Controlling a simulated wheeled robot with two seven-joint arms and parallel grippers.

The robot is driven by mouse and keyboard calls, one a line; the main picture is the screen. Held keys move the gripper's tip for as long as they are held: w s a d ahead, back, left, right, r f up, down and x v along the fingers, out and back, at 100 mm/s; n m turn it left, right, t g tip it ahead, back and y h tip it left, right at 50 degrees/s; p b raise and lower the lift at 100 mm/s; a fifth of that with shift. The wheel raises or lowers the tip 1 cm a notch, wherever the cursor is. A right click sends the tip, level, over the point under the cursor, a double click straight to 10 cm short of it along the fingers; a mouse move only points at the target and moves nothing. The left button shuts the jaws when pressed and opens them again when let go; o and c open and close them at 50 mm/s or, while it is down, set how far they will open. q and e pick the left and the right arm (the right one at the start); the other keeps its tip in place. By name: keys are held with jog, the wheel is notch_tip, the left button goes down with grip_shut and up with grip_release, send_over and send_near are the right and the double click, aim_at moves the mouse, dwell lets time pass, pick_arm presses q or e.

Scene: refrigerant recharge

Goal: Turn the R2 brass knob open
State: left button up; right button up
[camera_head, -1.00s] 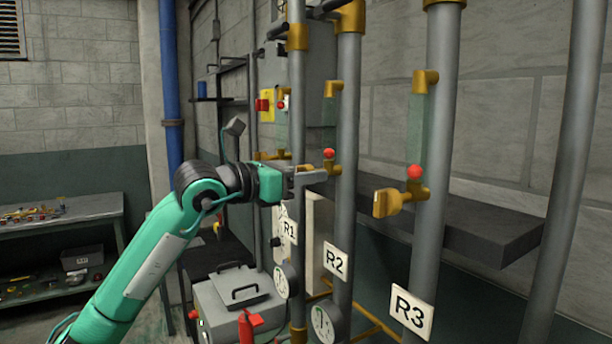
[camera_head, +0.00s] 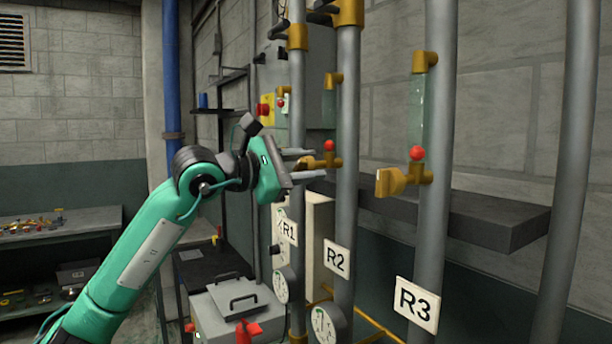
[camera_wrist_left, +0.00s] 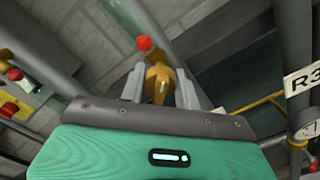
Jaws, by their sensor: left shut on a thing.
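The R2 brass knob (camera_head: 306,163) sticks out to the left from the middle grey pipe, above the white R2 label (camera_head: 337,260). A red ball (camera_head: 329,146) sits just above its fitting. My left gripper (camera_head: 306,164) reaches it from the left, with one finger above the knob and one below. In the left wrist view, the brass knob (camera_wrist_left: 158,84) is between the two grey fingers (camera_wrist_left: 160,88), and the red ball (camera_wrist_left: 144,43) is beyond it. The gripper is shut on the knob, whose far part is partly hidden by the fingers. My right gripper is not in view.
The R3 pipe (camera_head: 434,195) with its own brass knob (camera_head: 391,182) stands to the right. The R1 pipe (camera_head: 297,100) is close on the left. A dark shelf (camera_head: 490,220) runs behind the pipes. Gauges (camera_head: 322,326) hang below.

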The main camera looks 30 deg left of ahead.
pick_arm(q)
jog(key=m+b, duration=0.1)
jog(key=m, duration=0.3)
jog(key=shift+m, duration=0.3)
jog(key=shift+m+b, duration=0.6)
jog(key=shift+m, duration=1.4)
jog(key=o, duration=1)
jog(key=shift+c, duration=0.2)
